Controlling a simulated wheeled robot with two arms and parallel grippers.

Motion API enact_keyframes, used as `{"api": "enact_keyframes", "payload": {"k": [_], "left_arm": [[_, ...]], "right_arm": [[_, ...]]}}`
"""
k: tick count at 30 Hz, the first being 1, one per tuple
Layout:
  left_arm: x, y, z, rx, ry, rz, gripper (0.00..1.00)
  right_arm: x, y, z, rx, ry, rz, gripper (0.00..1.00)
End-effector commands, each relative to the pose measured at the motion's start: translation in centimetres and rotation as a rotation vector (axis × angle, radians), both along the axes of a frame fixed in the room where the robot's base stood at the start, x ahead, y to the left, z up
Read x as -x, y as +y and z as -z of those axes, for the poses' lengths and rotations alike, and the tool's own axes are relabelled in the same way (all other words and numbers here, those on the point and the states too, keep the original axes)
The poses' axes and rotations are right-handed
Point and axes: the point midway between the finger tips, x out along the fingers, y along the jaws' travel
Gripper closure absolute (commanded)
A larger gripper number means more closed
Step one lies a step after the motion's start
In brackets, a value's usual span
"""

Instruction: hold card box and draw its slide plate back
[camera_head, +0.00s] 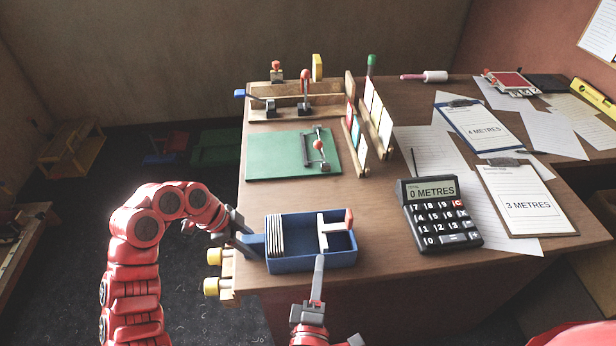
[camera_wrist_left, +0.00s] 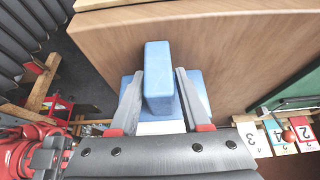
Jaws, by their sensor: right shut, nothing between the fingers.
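The blue card box (camera_head: 310,262) sits at the table's front-left edge. Several white cards (camera_head: 276,236) stand upright in its left part. The white slide plate (camera_head: 323,233), with an arm ending in a red knob (camera_head: 349,219), stands right of the cards across a gap. My left gripper (camera_head: 243,238) is at the blue handle on the box's left end. In the left wrist view its fingers (camera_wrist_left: 160,95) close on both sides of the blue handle (camera_wrist_left: 158,70). My right gripper (camera_head: 319,262) is shut and empty, its tip overlapping the box's front wall; whether they touch is unclear.
A calculator (camera_head: 438,212) and clipboards (camera_head: 510,200) lie to the right. A green board (camera_head: 270,160) with a lever and a wooden rack (camera_head: 300,100) are behind. Upright cards on wooden stands (camera_head: 378,135) are mid-table. Yellow-tipped pegs (camera_head: 212,287) project at the front-left edge.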

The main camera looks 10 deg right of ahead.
Motion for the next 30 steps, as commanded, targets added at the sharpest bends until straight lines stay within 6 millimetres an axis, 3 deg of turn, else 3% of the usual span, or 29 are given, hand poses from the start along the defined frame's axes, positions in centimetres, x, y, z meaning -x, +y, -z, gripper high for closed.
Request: {"api": "enact_keyframes", "payload": {"k": [1,3,12,17,20,24,30], "left_arm": [[0.0,0.0,0.0,0.000,0.000,0.000,0.42],[0.0,0.0,0.0,0.000,0.000,0.000,0.30],[0.0,0.1,-0.1,-0.001,0.000,0.000,0.30],[0.0,0.6,-1.5,0.000,0.000,0.000,0.30],[0.0,1.4,-3.3,-0.002,-0.001,-0.002,0.30],[0.0,2.8,-6.3,0.000,0.001,-0.003,0.30],[-0.1,4.5,-8.9,0.002,-0.001,-0.009,0.30]], "right_arm": [[0.0,0.0,0.0,0.000,0.000,0.000,1.00],[0.0,0.0,0.0,0.000,0.000,0.000,1.00],[0.0,0.0,-0.1,0.000,0.000,0.000,1.00],[0.0,0.0,-1.2,0.000,0.000,0.000,1.00],[0.0,0.0,-2.4,0.000,0.000,0.000,1.00],[0.0,0.0,-5.5,0.000,0.000,0.000,1.00],[0.0,0.0,-9.1,0.000,0.000,0.000,1.00]]}}
